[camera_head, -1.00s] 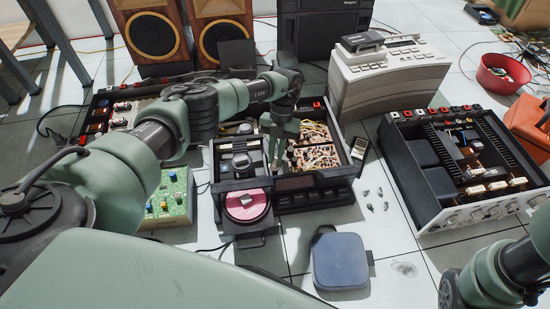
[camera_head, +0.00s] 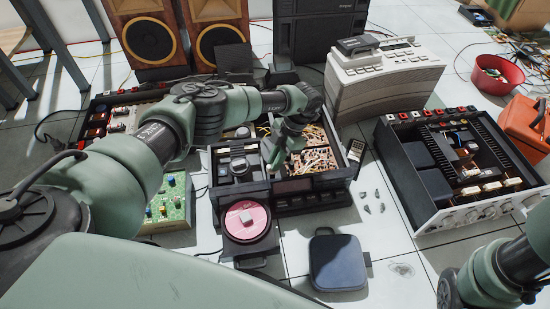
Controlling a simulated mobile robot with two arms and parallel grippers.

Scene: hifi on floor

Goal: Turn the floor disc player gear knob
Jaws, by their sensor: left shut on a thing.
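The disc player (camera_head: 315,184) stands open on the floor in the middle of the view, its circuit board and mechanism exposed. Its disc tray (camera_head: 251,247) sticks out at the front left with a pink disc (camera_head: 238,226) on it. My left gripper (camera_head: 277,161) reaches down into the player, between the disc mechanism and the circuit board. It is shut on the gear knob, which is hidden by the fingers. My right arm shows at the lower right, with its gripper out of view.
An open amplifier (camera_head: 440,204) stands on the right and a green circuit board (camera_head: 170,207) on the left. A dark blue case (camera_head: 339,263) lies in front. Speakers (camera_head: 151,45), a beige machine (camera_head: 386,75) and a red bowl (camera_head: 490,74) are farther back.

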